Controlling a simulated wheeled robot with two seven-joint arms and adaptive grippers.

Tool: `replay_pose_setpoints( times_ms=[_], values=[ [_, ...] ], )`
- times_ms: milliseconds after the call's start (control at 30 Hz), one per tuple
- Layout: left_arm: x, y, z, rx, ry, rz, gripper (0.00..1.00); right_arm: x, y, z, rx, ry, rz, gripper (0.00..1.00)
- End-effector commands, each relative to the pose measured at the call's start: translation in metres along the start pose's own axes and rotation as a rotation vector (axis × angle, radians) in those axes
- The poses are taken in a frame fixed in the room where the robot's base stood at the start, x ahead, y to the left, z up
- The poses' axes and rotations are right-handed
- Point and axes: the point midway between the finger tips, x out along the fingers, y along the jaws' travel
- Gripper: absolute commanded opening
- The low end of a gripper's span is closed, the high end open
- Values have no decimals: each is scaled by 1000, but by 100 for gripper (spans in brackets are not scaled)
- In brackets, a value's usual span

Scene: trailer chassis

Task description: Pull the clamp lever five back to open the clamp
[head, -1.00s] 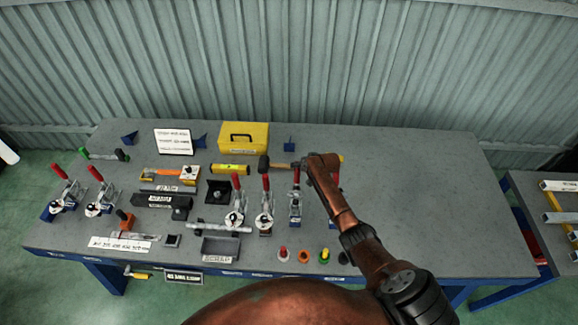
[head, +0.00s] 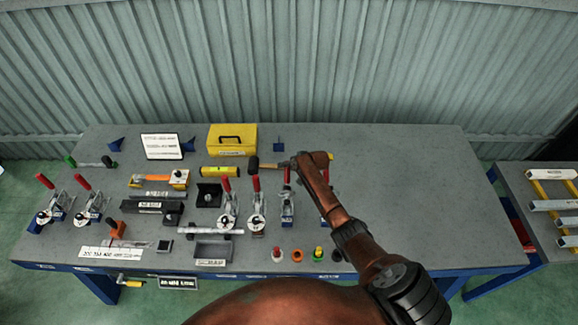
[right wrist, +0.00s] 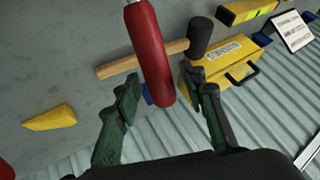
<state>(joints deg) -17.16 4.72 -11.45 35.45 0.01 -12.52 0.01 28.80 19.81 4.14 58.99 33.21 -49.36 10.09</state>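Toggle clamps with red levers stand along the bench. The fifth from the left (head: 288,204) has its red lever (head: 287,175) upright, beside my right wrist. In the right wrist view a red lever (right wrist: 148,45) fills the middle, its rounded end between my right gripper's fingers (right wrist: 163,82). The fingers are apart, with gaps to the lever on both sides. I take this to be the fifth lever, but its number is not shown. In the head view my right gripper's fingers cannot be made out. My left gripper is not in view.
A hammer (head: 290,165) lies behind the fifth clamp, near a yellow toolbox (head: 231,140). The fourth clamp (head: 257,218) stands close on the left. Small coloured pegs (head: 297,255) sit at the front edge. The right part of the bench (head: 420,200) is clear.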

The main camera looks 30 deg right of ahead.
Motion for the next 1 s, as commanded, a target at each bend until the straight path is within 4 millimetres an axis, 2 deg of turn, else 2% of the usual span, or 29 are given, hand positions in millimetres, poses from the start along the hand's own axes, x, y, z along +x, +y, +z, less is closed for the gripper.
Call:
replay_pose_setpoints(
  times_ms=[167, 267, 600, 800, 1000],
  values=[
    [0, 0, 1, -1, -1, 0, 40, -9, 1, 0, 0, 0, 0, 38],
    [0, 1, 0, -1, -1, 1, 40, -21, 1, 1, -1, 1, 1, 38],
    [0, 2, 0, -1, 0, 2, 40, -81, 1, 0, -1, 3, 1, 38],
    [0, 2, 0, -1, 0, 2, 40, -109, 1, 0, 0, 2, 1, 38],
    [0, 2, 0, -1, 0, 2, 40, -120, 1, 1, 1, 0, 2, 38]
  ],
)
